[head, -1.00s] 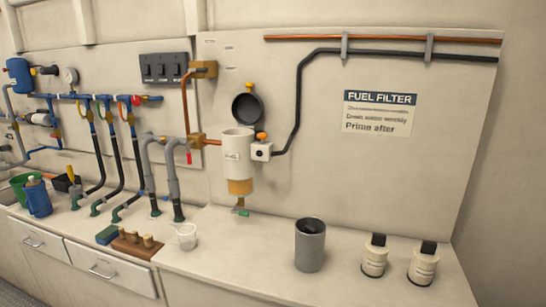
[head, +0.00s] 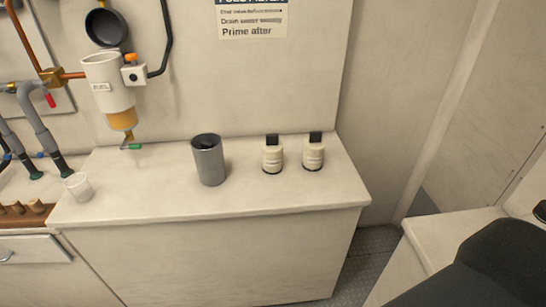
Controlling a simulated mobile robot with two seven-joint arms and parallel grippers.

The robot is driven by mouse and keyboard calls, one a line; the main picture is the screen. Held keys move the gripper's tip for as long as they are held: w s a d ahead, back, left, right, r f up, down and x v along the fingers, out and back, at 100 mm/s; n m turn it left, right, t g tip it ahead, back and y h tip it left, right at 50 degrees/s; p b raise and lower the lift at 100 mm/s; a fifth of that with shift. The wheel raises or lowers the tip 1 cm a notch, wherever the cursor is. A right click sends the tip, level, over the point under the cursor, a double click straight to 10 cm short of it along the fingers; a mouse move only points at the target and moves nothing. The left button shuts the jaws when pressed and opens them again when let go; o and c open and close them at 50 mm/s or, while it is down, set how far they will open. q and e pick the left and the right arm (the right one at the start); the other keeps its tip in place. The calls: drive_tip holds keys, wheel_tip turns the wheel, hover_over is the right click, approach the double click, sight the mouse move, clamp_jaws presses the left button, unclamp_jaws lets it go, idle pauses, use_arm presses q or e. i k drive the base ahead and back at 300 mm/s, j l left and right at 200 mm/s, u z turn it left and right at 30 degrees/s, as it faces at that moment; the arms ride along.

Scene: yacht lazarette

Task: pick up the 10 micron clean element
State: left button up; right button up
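Two small cream filter elements with black tops stand upright on the right part of the counter. The left element (head: 272,157) and the right element (head: 313,154) are a short gap apart. Their labels are too small to read, so I cannot tell which is the 10 micron one. Neither gripper shows in the head view, and nothing is seen touching the elements.
A grey cylindrical bin (head: 209,163) stands left of the elements. A clear cup (head: 78,187) is farther left on the counter (head: 180,207). The fuel filter housing (head: 108,85) hangs on the wall. A black seat-like shape (head: 490,265) is at lower right. The counter front is clear.

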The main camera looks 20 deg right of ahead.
sight(272, 148)
drive_tip(key=i+j, duration=0.55)
drive_tip(key=i, duration=0.2)
drive_tip(key=i+j+z, duration=0.25)
drive_tip(key=z, duration=1.95)
